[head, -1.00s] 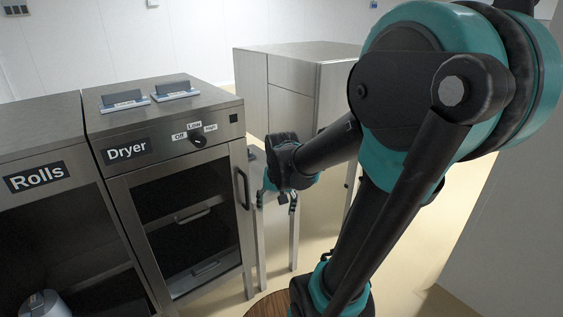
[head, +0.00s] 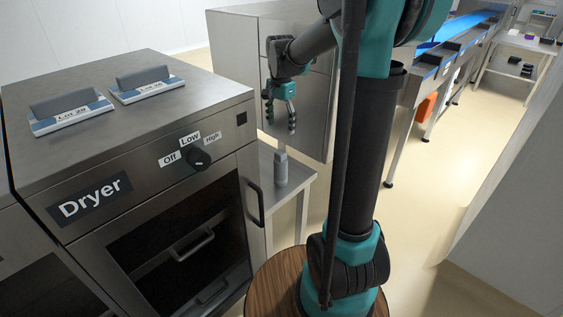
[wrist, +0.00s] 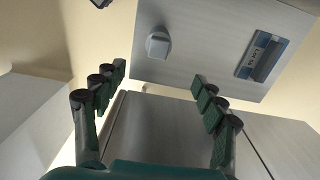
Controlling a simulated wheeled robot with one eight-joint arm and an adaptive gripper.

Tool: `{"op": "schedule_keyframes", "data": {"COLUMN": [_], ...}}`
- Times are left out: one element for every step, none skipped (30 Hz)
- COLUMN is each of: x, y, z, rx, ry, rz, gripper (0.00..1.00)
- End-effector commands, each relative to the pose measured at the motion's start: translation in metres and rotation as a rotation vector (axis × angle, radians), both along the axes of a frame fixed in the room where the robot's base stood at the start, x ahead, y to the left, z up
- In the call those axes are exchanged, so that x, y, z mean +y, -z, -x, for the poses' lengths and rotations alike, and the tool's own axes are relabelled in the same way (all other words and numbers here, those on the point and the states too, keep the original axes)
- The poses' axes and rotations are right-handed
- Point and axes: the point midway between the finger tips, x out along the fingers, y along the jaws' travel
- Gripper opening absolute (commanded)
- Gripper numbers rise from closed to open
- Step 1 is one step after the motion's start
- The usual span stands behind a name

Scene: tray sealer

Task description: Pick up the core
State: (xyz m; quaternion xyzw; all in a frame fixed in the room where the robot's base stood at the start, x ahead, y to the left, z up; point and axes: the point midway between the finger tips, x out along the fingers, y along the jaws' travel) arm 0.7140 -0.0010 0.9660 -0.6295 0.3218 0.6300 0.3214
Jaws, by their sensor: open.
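A grey upright piece that looks like the core (head: 281,172) stands on a small metal side table (head: 297,184), to the right of the dryer. It has a wide base and a slimmer upper part. In the wrist view the grey core (wrist: 158,43) sits on the table top beyond my fingertips, a little above the middle. My gripper (head: 281,122) is above it in the head view, fingers pointing down. In the wrist view my gripper (wrist: 158,78) is open, with nothing between its fingers. The gripper and core appear apart.
The dryer (head: 150,165) stands close on the left, its door handle (head: 254,202) jutting toward the side table. A metal cabinet (head: 240,60) stands behind. Open floor lies to the right.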

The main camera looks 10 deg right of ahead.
Motion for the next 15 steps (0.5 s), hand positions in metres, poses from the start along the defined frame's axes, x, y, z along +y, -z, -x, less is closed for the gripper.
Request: {"op": "schedule_keyframes", "data": {"x": [0.0,0.0,0.0,0.0,0.0,0.0,0.0,0.0,0.0,0.0,0.0,0.0,0.0,0.0,0.0], "y": [0.009,0.015,0.023,0.029,0.035,0.043,0.049,0.055,0.062,0.068,0.074,0.081,0.087,0.091,0.097], "z": [0.0,0.0,0.0,0.0,0.0,0.0,0.0,0.0,0.0,0.0,0.0,0.0,0.0,0.0,0.0], "rx": [0.0,0.0,0.0,0.0,0.0,-0.001,-0.001,-0.001,-0.001,-0.001,-0.001,-0.001,-0.001,-0.001,-0.001], "ry": [0.0,0.0,-0.001,-0.001,-0.001,-0.001,-0.001,-0.001,-0.001,-0.001,-0.001,-0.001,-0.002,-0.002,-0.002], "rz": [0.0,0.0,0.0,0.0,0.0,-0.001,-0.001,-0.001,-0.001,-0.001,-0.001,-0.001,-0.001,-0.001,-0.001], "gripper": [0.71,0.71,0.71,0.71,0.71,0.71,0.71,0.71,0.71,0.71,0.71,0.71,0.71,0.71,0.71]}}
